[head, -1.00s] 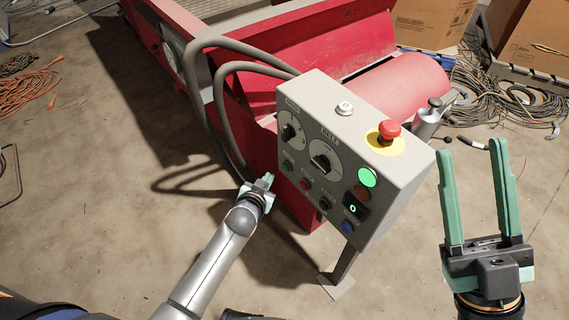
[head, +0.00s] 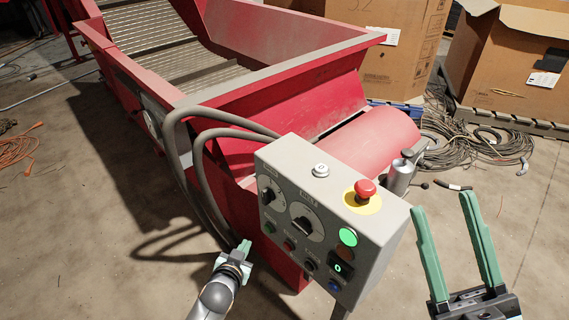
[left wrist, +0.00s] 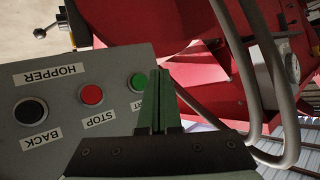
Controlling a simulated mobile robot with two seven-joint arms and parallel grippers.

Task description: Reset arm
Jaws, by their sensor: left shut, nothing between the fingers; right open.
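My left gripper (head: 243,247) is shut and empty beside the lower left of the grey control box (head: 375,250). In the left wrist view its green fingers (left wrist: 160,85) are together in front of the box's button panel (left wrist: 60,115), partly covering the label by the green button (left wrist: 137,82). A red button (left wrist: 92,95) marked STOP and a black knob (left wrist: 31,112) marked BACK show there too. I cannot tell whether the fingers touch the panel. My right gripper (head: 456,258) is open and empty to the right of the box, its fingers pointing up.
A red hopper machine (head: 240,90) with a conveyor belt (head: 160,45) stands behind the box. Grey hoses (head: 185,165) loop beside it. Cardboard boxes (head: 515,65) and coiled cables (head: 485,145) lie at the back right. An orange cable (head: 15,150) is on the floor at left.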

